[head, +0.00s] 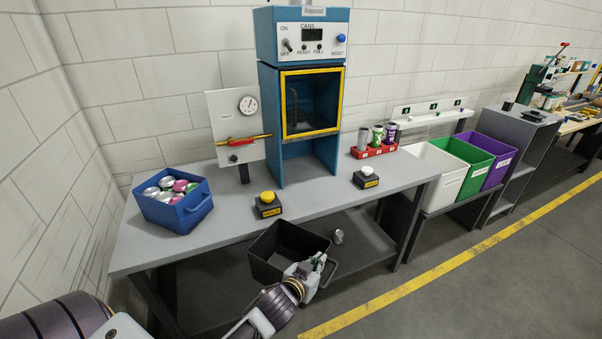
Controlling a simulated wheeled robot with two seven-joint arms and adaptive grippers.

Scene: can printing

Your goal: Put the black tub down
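The black tub (268,263) shows in the head view, low in the middle, in front of the table's front edge. It looks empty inside, and its back rim overlaps the table edge in the picture. My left gripper (320,264) is at the tub's right side, by its handle, and appears shut on it. The fingertips are small and partly hidden against the handle. My arm hides part of the tub's near side. I cannot tell whether the tub's underside touches anything. My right gripper is not in view.
The grey table (225,217) holds a blue bin of cans (181,214), a blue machine (280,155), two button boxes and a red can rack (374,151). A can (338,237) stands on the lower shelf (362,247). White, green and purple bins (499,172) stand right. The front tabletop has free room.

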